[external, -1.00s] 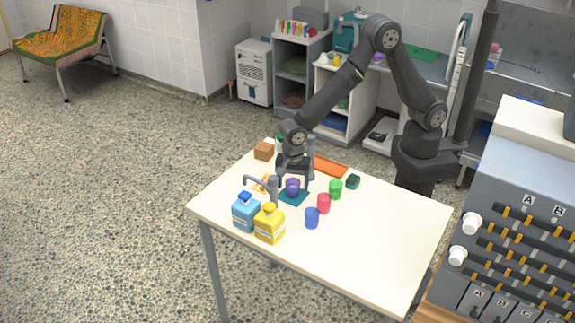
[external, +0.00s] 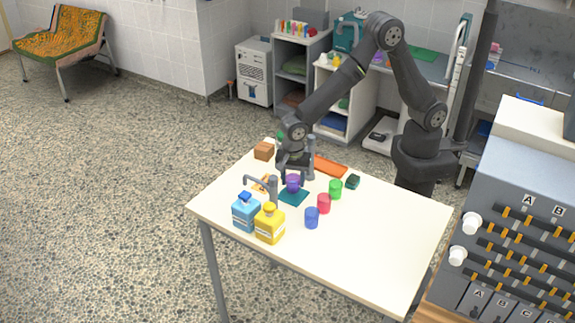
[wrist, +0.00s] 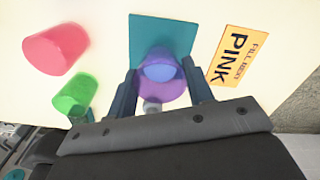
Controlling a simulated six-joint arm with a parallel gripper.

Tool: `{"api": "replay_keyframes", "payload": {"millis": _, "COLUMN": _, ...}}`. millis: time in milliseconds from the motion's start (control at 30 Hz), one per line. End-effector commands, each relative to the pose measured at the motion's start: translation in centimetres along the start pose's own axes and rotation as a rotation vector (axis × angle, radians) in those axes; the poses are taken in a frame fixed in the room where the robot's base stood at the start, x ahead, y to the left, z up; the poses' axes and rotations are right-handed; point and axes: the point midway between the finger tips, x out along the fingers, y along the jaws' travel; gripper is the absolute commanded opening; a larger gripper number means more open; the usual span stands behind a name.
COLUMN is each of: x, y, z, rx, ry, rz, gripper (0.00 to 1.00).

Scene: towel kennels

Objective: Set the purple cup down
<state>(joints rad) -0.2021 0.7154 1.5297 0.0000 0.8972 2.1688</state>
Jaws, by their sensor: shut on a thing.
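The purple cup (external: 293,183) is between the fingers of my gripper (external: 294,172), at the back part of the teal mat (external: 293,198). In the wrist view my gripper (wrist: 160,92) is shut on the purple cup (wrist: 158,88), with one finger on each side. A blue-violet round area shows within the cup's outline. The teal mat (wrist: 142,30) extends beyond the cup there. The cup looks slightly above the mat, but I cannot tell the exact gap.
Green (external: 335,189), red (external: 324,203) and blue (external: 312,218) cups stand right of the mat. A blue bottle (external: 246,213) and yellow bottle (external: 270,224) stand in front. A card reading PINK (wrist: 237,57) lies beside the mat. The table's right front (external: 375,245) is clear.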

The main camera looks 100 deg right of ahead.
Motion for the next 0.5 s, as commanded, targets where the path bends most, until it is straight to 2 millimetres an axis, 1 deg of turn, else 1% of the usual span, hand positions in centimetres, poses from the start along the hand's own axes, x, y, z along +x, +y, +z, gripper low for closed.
{"api": "replay_keyframes", "payload": {"millis": 33, "x": -1.2, "y": -0.1, "z": 0.1, "rx": 0.000, "ry": -0.004, "rz": -0.005, "gripper": 0.22}}
{"api": "replay_keyframes", "payload": {"millis": 200, "x": -4.8, "y": -0.1, "z": 0.1, "rx": 0.000, "ry": -0.003, "rz": -0.005, "gripper": 0.22}}
{"api": "replay_keyframes", "payload": {"millis": 367, "x": -7.2, "y": -0.1, "z": 0.1, "rx": 0.001, "ry": -0.003, "rz": -0.004, "gripper": 0.22}}
{"api": "replay_keyframes", "payload": {"millis": 500, "x": -9.1, "y": -0.9, "z": 1.2, "rx": 0.017, "ry": -0.003, "rz": -0.004, "gripper": 0.22}}
